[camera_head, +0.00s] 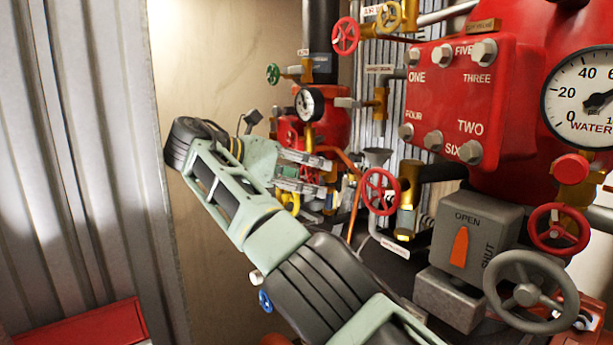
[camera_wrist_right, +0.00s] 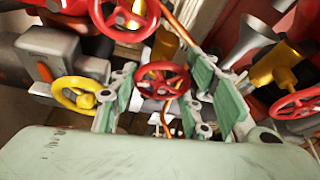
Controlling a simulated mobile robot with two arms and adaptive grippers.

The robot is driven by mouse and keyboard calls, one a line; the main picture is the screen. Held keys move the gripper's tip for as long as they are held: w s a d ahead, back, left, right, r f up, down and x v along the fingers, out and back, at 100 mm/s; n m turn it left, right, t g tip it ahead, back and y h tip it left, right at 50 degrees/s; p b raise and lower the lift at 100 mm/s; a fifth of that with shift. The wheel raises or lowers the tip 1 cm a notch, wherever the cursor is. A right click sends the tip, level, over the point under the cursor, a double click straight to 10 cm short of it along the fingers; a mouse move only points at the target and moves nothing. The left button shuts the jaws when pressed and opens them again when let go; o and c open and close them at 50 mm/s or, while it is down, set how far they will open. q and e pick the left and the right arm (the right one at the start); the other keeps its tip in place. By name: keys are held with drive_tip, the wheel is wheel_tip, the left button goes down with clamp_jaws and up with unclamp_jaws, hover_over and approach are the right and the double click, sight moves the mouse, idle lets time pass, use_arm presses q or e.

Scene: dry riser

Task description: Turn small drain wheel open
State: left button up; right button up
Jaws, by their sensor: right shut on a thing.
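A small red wheel (camera_wrist_right: 163,80) with spokes sits between the finger pads of my right gripper (camera_wrist_right: 165,95) in the right wrist view. The right gripper is shut on this wheel, with a green pad on either side of it. In the head view the right arm reaches in from below, and the right gripper (camera_head: 325,175) points right at the low pipework. There the fingers mostly hide the held wheel. No label on it can be read, so I cannot tell from lettering that it is the drain wheel. My left gripper is not in view.
Close to the gripper are a yellow wheel (camera_wrist_right: 80,95), a larger red wheel (camera_wrist_right: 125,14) and another red wheel (camera_wrist_right: 298,103). A red manifold (camera_head: 462,95), a grey OPEN/SHUT box (camera_head: 480,225) and a grey wheel (camera_head: 528,293) stand to the right. A corrugated wall (camera_head: 75,150) is left.

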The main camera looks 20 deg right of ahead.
drive_tip(key=shift+r, duration=0.35)
idle(0.3)
drive_tip(key=o, duration=1.1)
drive_tip(key=shift+w+f, duration=0.1)
drive_tip(key=shift+f, duration=0.2)
drive_tip(key=shift+f, duration=0.1)
